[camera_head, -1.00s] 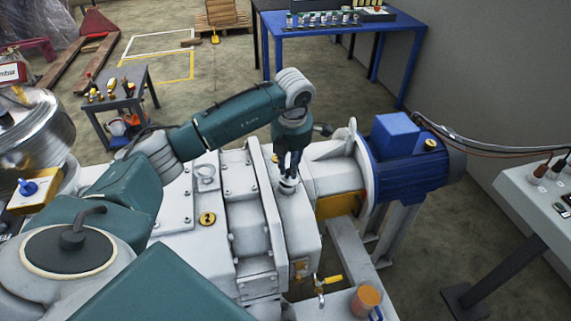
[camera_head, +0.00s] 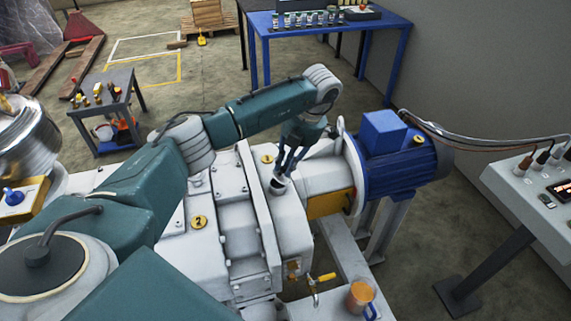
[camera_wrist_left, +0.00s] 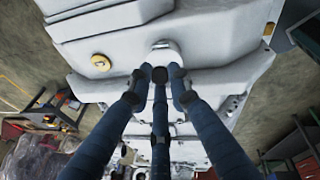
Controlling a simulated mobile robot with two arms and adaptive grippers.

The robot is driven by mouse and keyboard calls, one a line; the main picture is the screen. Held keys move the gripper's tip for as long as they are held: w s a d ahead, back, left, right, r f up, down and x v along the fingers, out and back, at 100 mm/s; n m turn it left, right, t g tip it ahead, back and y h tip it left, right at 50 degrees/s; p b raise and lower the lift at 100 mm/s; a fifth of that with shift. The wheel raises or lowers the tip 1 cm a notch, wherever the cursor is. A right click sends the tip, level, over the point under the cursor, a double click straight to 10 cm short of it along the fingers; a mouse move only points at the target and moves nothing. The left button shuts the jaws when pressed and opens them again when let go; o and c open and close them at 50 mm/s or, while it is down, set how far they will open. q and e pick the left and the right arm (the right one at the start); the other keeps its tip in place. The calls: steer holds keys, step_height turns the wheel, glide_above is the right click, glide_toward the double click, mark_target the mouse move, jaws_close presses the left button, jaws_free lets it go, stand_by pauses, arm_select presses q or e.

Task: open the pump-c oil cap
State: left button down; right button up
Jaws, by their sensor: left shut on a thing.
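The white pump body (camera_head: 290,232) fills the middle of the head view. A short filler neck (camera_head: 280,186) with a dark opening stands on its top; the neck also shows in the wrist view (camera_wrist_left: 166,46). My left gripper (camera_head: 288,167) is just above this neck, fingers tilted down towards it. In the wrist view its fingers (camera_wrist_left: 161,76) close together on a small dark oil cap (camera_wrist_left: 176,72), which appears apart from the neck. The fingers hide part of the cap. My right gripper is not in view.
A blue motor (camera_head: 400,160) stands right of the pump. A yellow round plate (camera_head: 199,222) marked 2 is on the housing. An orange cup (camera_head: 360,294) and a yellow-handled valve (camera_head: 322,279) are in front. A control panel (camera_head: 530,185) is at right.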

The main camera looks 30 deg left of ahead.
arm_select(q)
steer(key=c, duration=1.6)
jaws_free()
steer(key=shift+w, duration=0.15)
steer(key=v, duration=1.2)
steer(key=shift+c, duration=0.3)
